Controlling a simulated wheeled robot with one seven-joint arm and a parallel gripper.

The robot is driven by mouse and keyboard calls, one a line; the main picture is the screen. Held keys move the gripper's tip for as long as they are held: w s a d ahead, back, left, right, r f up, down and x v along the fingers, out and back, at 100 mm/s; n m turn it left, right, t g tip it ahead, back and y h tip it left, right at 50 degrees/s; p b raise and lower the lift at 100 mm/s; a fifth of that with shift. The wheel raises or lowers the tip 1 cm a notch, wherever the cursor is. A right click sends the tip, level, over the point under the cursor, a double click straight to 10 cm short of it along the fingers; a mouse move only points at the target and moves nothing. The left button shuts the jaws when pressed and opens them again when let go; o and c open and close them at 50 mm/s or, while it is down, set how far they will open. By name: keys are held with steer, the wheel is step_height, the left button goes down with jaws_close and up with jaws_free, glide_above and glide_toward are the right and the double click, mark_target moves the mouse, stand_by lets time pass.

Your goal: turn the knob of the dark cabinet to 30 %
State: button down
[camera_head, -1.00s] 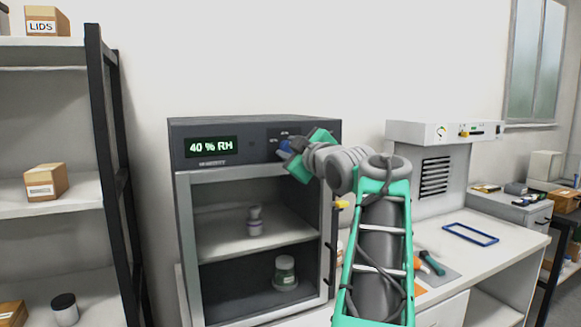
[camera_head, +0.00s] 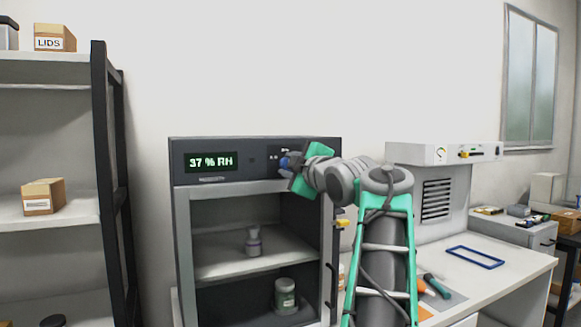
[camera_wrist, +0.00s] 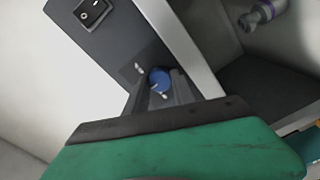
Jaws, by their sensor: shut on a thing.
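The dark cabinet (camera_head: 250,180) stands on the bench, and its lit display (camera_head: 211,160) reads 37 % RH. Its blue knob (camera_head: 285,163) is at the right of the top panel. My gripper (camera_head: 289,166) is shut on the knob, reaching in from the right. In the wrist view the blue knob (camera_wrist: 159,80) shows just beyond the dark edge of my gripper (camera_wrist: 165,100), with white marks on the panel near it. Part of the knob and its scale is hidden by my gripper.
Inside the cabinet are a small vessel (camera_head: 253,241) on the shelf and a jar (camera_head: 285,296) below. A black rocker switch (camera_wrist: 92,12) shows in the wrist view. A shelf rack (camera_head: 105,180) stands left, and a blue frame (camera_head: 474,257) lies on the bench right.

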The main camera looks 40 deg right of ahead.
steer(key=c, duration=1.1)
jaws_free()
steer(key=shift+o, duration=0.2)
